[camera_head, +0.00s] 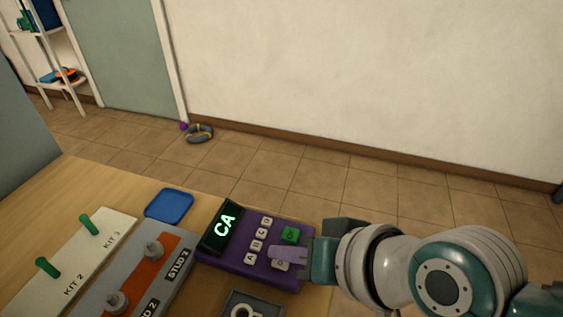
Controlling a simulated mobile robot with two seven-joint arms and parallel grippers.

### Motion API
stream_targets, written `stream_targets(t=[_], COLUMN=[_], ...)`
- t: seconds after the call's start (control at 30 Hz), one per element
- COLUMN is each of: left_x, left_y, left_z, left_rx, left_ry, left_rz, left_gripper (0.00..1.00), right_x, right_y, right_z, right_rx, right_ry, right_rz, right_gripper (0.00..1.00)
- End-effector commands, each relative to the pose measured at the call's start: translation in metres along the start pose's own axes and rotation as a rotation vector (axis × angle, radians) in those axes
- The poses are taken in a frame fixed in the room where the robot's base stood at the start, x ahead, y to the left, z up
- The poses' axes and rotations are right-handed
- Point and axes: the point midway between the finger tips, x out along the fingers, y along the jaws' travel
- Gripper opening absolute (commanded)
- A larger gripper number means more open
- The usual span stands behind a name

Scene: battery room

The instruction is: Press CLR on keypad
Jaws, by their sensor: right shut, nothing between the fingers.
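The purple keypad (232,261) lies on the wooden table, and its dark display (222,228) reads "CA" in pale green. A column of light keys (257,245) carries A, B, C and D. A green key (290,234) sits in the column beside it. My right gripper (273,252) comes in from the right, shut and empty, with its fingertips over the keypad beside the letter keys. It covers part of the second column; a light key (280,267) shows partly below it. I cannot read a CLR label or tell whether the fingertips touch a key. My left gripper is not in view.
Left of the keypad are a grey and orange panel (184,262) with studs, a white panel (103,248) with green levers, and a blue square tray (169,205). A dark grey tray (232,297) lies in front. A wall (370,80) stands beyond the tiled floor.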

Motion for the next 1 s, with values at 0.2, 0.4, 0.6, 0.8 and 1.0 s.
stream_targets(t=[0.2,0.4,0.6,0.8,1.0], left_x=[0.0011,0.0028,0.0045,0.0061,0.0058], left_y=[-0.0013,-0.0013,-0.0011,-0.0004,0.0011], left_z=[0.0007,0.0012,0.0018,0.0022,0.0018], left_rx=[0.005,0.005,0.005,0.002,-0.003], left_ry=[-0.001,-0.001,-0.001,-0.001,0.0], left_rz=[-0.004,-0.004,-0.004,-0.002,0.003], left_gripper=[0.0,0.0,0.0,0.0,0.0], right_x=[0.001,0.0028,0.0045,0.0062,0.006], right_y=[0.0007,0.002,0.0033,0.0045,0.0045], right_z=[0.0007,0.0019,0.0032,0.0045,0.0045], right_rx=[0.0,0.0,0.0,0.0,0.0], right_ry=[0.0,0.0,0.0,0.0,0.0], right_rz=[0.0,0.0,0.0,0.0,0.0], right_gripper=[0.0,0.0,0.0,0.0,0.0])
